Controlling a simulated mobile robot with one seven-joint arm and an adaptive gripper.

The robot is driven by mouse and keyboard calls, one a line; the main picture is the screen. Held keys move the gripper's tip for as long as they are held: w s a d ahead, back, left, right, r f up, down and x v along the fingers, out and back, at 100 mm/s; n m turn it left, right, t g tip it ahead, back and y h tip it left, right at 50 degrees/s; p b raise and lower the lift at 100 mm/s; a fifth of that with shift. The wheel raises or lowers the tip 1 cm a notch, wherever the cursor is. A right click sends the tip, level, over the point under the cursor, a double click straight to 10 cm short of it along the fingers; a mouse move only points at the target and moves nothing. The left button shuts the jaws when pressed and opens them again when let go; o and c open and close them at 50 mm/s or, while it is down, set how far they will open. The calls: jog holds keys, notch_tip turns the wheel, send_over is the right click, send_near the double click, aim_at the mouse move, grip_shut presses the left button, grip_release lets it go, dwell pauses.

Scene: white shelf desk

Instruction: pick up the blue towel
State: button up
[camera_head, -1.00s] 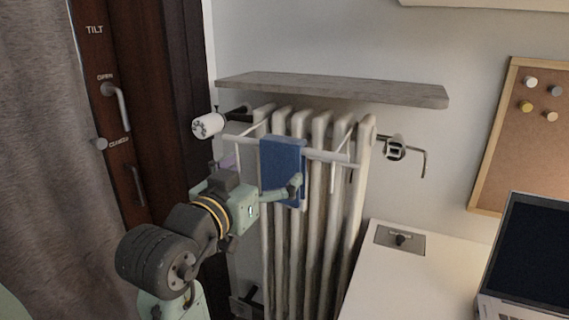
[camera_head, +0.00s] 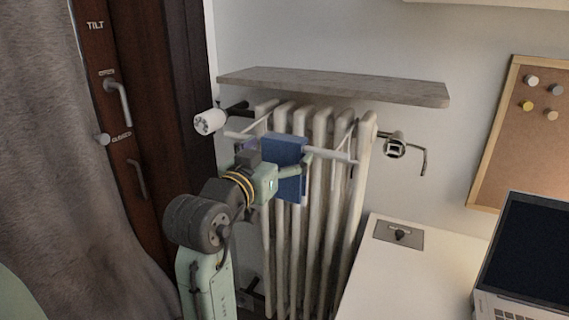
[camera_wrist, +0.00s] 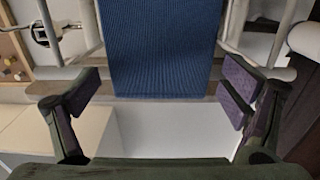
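The blue towel (camera_head: 284,152) hangs over the white rail (camera_head: 335,153) in front of the radiator. In the wrist view the towel (camera_wrist: 160,45) fills the upper middle. My gripper (camera_head: 290,160) is at the towel in the head view. In the wrist view my gripper (camera_wrist: 158,95) is open, with one finger on each side of the towel and a visible gap on both sides. The towel's lower edge lies between the finger pads in that view. Part of the towel is hidden by my gripper in the head view.
The white radiator (camera_head: 321,215) stands behind the towel, under a grey shelf (camera_head: 335,86). A white valve knob (camera_head: 210,122) is to the left. A white desk (camera_head: 385,285) with a laptop (camera_head: 530,250) is at the right. A dark wooden window frame (camera_head: 165,90) and curtain (camera_head: 45,150) are at the left.

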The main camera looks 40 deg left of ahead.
jog(key=c, duration=1.1)
jog(key=shift+r, duration=0.15)
